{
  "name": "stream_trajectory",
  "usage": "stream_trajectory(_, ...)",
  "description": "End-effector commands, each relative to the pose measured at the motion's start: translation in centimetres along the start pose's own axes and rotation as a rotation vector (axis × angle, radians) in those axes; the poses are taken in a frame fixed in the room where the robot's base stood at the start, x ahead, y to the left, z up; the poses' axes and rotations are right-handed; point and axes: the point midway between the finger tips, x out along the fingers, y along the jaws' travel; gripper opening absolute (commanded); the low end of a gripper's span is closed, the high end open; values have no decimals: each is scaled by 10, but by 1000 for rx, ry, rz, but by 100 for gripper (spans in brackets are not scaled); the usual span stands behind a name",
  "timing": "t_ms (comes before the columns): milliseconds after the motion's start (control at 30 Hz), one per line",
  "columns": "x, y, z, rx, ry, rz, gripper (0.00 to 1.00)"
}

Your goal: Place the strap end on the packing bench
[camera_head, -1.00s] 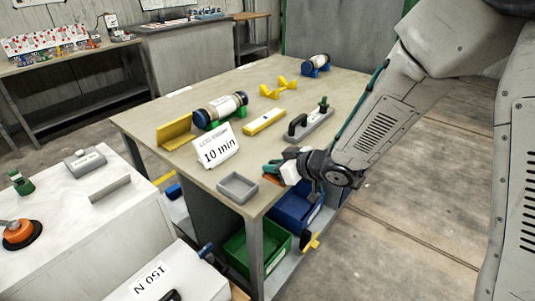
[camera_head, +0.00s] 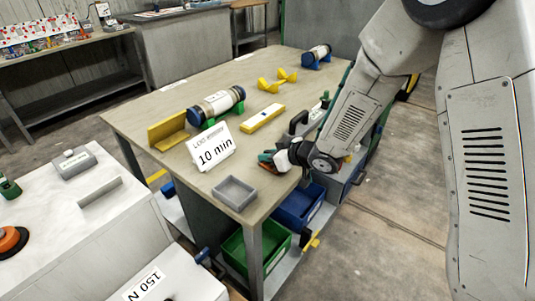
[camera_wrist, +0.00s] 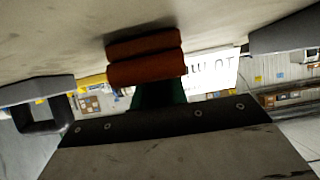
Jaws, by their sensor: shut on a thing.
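The packing bench (camera_head: 140,112) has a beige top and stands in the middle of the head view. My gripper (camera_head: 268,160) is low at the bench's near right edge, right of and behind the grey tray. In the wrist view its green part (camera_wrist: 160,94) is shut on a rust-orange padded piece, which I take to be the strap end (camera_wrist: 146,69). The strap end is close to the beige top; I cannot tell whether it touches. In the head view it is mostly hidden by the gripper.
Blue (camera_head: 298,207) and green bins (camera_head: 255,248) sit below.

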Motion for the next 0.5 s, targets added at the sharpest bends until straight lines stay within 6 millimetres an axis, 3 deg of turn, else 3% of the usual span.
stream_trajectory(300,1,0,2,0,1,1,0)
stream_trajectory(333,1,1,2,0,2,1,20)
stream_trajectory(400,0,1,2,0,2,2,36)
stream_trajectory(500,0,1,2,1,2,2,36)
